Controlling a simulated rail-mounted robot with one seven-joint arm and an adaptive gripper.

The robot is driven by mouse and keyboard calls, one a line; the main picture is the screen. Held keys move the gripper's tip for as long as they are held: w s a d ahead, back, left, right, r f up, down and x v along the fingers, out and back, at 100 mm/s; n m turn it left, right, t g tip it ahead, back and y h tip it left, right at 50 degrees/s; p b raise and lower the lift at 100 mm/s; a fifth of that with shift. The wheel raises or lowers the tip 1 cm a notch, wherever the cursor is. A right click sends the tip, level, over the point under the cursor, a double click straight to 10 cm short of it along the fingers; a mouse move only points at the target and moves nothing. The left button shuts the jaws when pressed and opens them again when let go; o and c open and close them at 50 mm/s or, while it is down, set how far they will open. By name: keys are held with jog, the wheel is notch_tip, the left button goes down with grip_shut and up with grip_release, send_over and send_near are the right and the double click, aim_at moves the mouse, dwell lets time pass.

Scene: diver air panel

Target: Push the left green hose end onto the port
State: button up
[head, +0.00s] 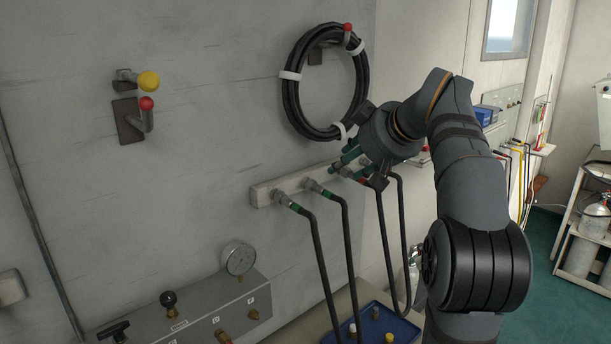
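A pale manifold bar (264,196) runs along the wall with metal ports. The leftmost hose end with a green band (295,207) sits at the leftmost port (282,198); I cannot tell whether it is fully seated. A second green-banded hose end (328,194) sits at the port to its right. My gripper (347,162) is at the bar's right part, to the right of both. Teal-green parts show at its tip, and I cannot tell fingers from hose fittings there. A red-banded hose end (363,181) is just below it. My wrist hides the rest, including what the fingers hold.
A coiled black hose (291,101) hangs on the wall just above my gripper. Black hoses (322,265) droop below the bar towards a blue tray (405,331) with small parts. A gauge panel (190,325) is at lower left.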

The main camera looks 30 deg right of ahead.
aim_at(301, 207)
jog(key=s+a, duration=0.1)
jog(key=a, duration=0.1)
jog(key=s+a+f+n+g+y, duration=0.1)
jog(key=a, duration=0.2)
jog(key=s+a+f+y, duration=0.1)
jog(key=a, duration=0.2)
jog(key=shift+s+f+g, duration=0.15)
jog(key=shift+s+g, duration=0.1)
jog(key=shift+g, duration=0.15)
jog(key=shift+c, duration=0.5)
jog(key=x, duration=1)
jog(key=shift+w+d, duration=0.15)
jog(key=shift+d, duration=0.15)
jog(key=shift+c, duration=0.2)
jog(key=c, duration=0.8)
grip_shut()
